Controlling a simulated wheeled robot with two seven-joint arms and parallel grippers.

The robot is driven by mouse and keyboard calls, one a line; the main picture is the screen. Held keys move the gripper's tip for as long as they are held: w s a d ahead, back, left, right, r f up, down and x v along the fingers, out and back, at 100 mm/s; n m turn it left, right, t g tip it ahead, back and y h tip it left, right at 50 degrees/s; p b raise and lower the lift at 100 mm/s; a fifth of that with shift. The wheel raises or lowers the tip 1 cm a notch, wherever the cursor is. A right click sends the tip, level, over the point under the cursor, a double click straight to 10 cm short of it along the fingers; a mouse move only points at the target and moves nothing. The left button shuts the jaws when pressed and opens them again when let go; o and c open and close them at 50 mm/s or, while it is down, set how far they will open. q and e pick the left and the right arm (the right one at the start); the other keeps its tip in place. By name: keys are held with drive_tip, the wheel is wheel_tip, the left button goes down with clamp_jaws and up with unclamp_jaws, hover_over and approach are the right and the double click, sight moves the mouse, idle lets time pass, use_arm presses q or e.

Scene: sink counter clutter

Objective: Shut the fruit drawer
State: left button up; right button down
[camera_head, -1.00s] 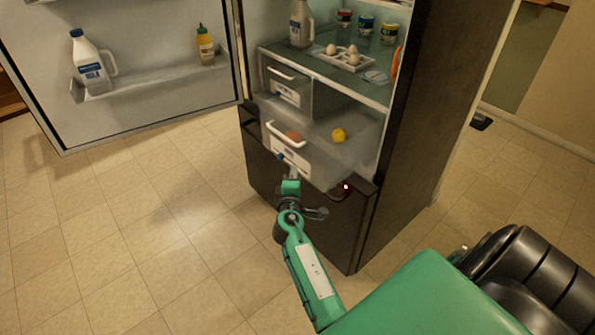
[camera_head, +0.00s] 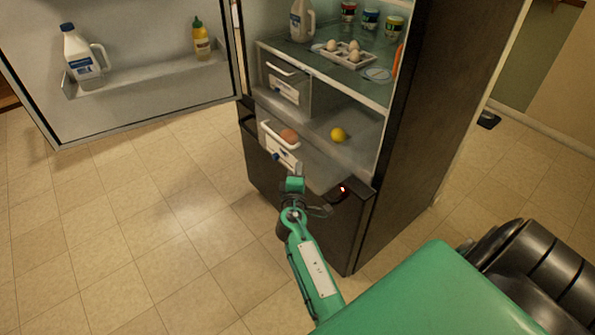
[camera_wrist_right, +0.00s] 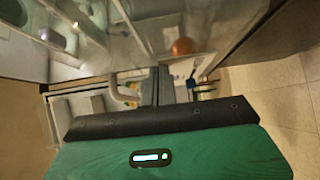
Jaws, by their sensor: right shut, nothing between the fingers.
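The lower fridge drawer (camera_head: 284,156), with a white front and handle, stands pulled out. It holds a reddish-orange round fruit (camera_head: 289,135), and a yellow round fruit (camera_head: 339,135) lies farther right. My right gripper (camera_head: 297,178) is shut and empty, low in front of the drawer front. In the right wrist view, the shut fingers (camera_wrist_right: 157,84) are close beside the white handle (camera_wrist_right: 122,92), with the orange fruit (camera_wrist_right: 182,46) beyond. I cannot tell whether they touch the drawer. My left gripper is out of view.
The fridge door (camera_head: 130,110) stands wide open at left, with a milk jug (camera_head: 84,58) and a yellow bottle (camera_head: 201,40). An upper drawer (camera_head: 284,88) sits under a shelf with an egg tray (camera_head: 345,54). Tiled floor (camera_head: 140,230) is clear in front.

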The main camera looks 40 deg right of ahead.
drive_tip(key=d, duration=0.9)
drive_tip(key=w+d, duration=0.1)
drive_tip(key=d, duration=0.4)
drive_tip(key=shift+w+d+b, duration=0.1)
drive_tip(key=shift+d+b, duration=0.15)
drive_tip(key=shift+b, duration=0.1)
drive_tip(key=d, duration=0.6)
drive_tip(key=shift+w+b, duration=0.2)
drive_tip(key=shift+b, duration=0.1)
drive_tip(key=shift+d, duration=0.55)
drive_tip(key=shift+w+d, duration=0.1)
drive_tip(key=shift+d, duration=0.15)
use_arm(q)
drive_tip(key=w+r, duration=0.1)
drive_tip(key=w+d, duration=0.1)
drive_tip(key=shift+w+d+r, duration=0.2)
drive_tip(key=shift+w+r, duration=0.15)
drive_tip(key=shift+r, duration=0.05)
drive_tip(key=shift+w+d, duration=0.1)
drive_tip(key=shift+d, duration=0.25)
use_arm(e)
drive_tip(key=shift+a, duration=0.15)
